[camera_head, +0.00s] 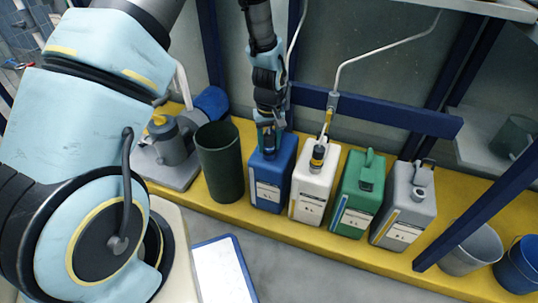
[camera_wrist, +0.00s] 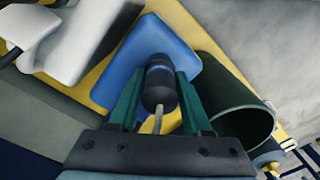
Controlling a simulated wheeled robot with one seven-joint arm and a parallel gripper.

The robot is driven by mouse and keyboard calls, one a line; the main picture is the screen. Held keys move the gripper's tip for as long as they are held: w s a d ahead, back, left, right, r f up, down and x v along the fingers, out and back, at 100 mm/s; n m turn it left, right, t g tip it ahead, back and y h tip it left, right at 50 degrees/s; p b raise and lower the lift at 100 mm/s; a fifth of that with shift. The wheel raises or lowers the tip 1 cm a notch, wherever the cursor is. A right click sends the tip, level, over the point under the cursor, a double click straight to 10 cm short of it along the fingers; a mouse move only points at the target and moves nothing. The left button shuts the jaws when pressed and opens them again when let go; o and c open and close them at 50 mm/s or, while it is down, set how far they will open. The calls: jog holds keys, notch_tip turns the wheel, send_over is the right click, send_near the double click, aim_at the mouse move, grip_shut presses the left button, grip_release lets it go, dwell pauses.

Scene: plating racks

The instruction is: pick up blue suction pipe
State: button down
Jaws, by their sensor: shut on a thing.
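The blue suction pipe shows in the wrist view as a dark and blue cylindrical fitting (camera_wrist: 159,84) with a thin grey tube. It is over the top of the blue canister (camera_head: 265,187), which also shows in the wrist view (camera_wrist: 137,58). My gripper (camera_head: 270,136) points down at the canister top and is shut on the fitting. Its two green fingers stand on either side of the fitting in the wrist view (camera_wrist: 159,95). The lower end of the pipe is hidden, and I cannot tell whether it is raised.
A dark green bin (camera_head: 219,165) stands close left of the blue canister. White (camera_head: 312,193), green (camera_head: 357,205) and grey (camera_head: 402,215) canisters stand to its right on the yellow shelf. A grey pump (camera_head: 176,140) is at the left. A blue post (camera_head: 480,205) crosses the right side.

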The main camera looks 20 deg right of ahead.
notch_tip(320, 180, up, 28)
jog(key=p, duration=0.6)
jog(key=shift+p, duration=0.3)
jog(key=shift+p, duration=0.4)
dwell(0.4)
